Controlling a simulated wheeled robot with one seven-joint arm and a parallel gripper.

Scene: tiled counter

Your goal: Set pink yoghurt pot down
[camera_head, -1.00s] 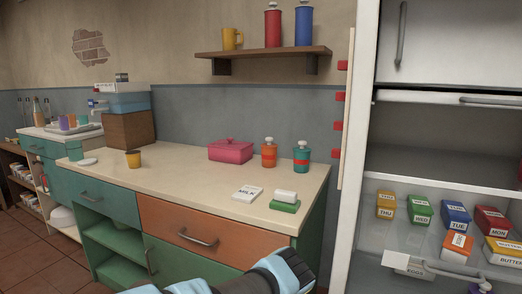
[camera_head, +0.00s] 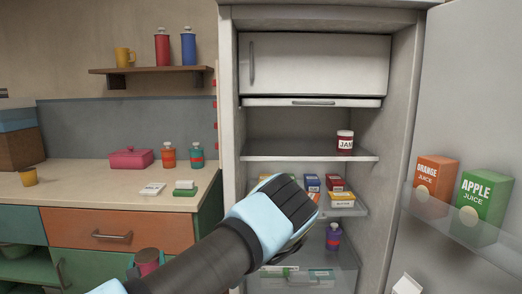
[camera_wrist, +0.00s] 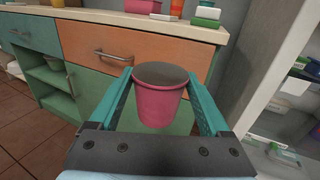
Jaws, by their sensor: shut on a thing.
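The pink yoghurt pot (camera_wrist: 158,106) is upright between the two teal fingers of my gripper (camera_wrist: 159,78), which is shut on it. Its top looks grey. The pot (camera_head: 149,261) also shows at the lower left of the head view, in front of the orange drawer and green cupboard. It is held clear of the counter (camera_head: 85,186), lower than the counter top in the picture. My forearm hides part of the fridge's lower left.
The front middle is bare. The open fridge (camera_head: 300,135) holds a jam jar (camera_head: 345,140) and several cartons.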

